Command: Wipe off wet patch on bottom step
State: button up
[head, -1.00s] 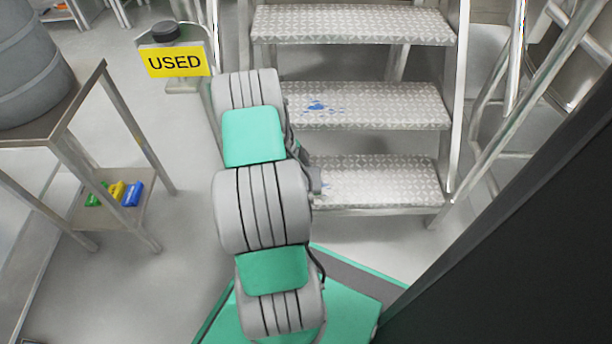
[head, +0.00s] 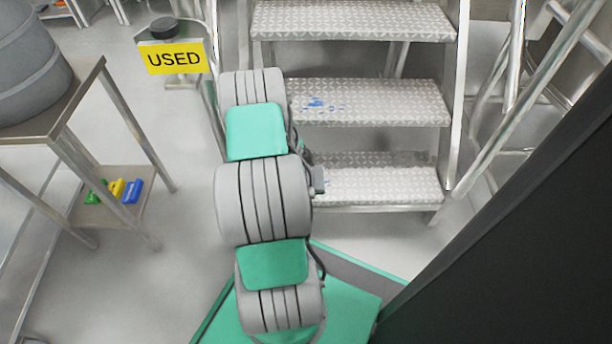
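The bottom step (head: 385,186) is a grey diamond-plate tread low in the metal stairs, right of my arm. A darker grey band (head: 410,158) runs along its back right edge. I cannot tell whether it is wet or in shadow. My arm covers the left end of the step. The middle step (head: 390,103) carries small blue marks (head: 316,103) near its left side. My gripper and anything it holds are hidden behind my arm.
A steel table (head: 75,100) with a grey drum (head: 28,65) stands at left. Green, yellow and blue items (head: 117,189) lie on its lower shelf. A yellow USED sign (head: 174,59) stands left of the stairs. Metal rails (head: 530,110) slope down at right.

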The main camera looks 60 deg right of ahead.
aim_at(334, 182)
jog(key=shift+s+d+f, duration=0.1)
jog(key=shift+s+d, duration=0.4)
jog(key=shift+s, duration=0.5)
jog(key=shift+s+d+r, duration=0.1)
jog(key=shift+s+d, duration=0.4)
jog(key=shift+s, duration=0.55)
jog(key=shift+s+d+f, duration=0.1)
jog(key=shift+s+d, duration=0.4)
jog(key=shift+s, duration=0.5)
jog(key=shift+w+a, duration=0.3)
jog(key=shift+w, duration=0.3)
jog(key=shift+w+a, duration=0.25)
jog(key=shift+w, duration=0.35)
jog(key=shift+w+a, duration=0.3)
jog(key=shift+w, duration=0.3)
jog(key=shift+w+a, duration=0.3)
jog(key=shift+w, duration=0.3)
jog(key=shift+w+a, duration=0.3)
jog(key=shift+w, duration=0.35)
jog(key=shift+w+a, duration=0.3)
jog(key=shift+w, duration=0.3)
jog(key=shift+d, duration=0.1)
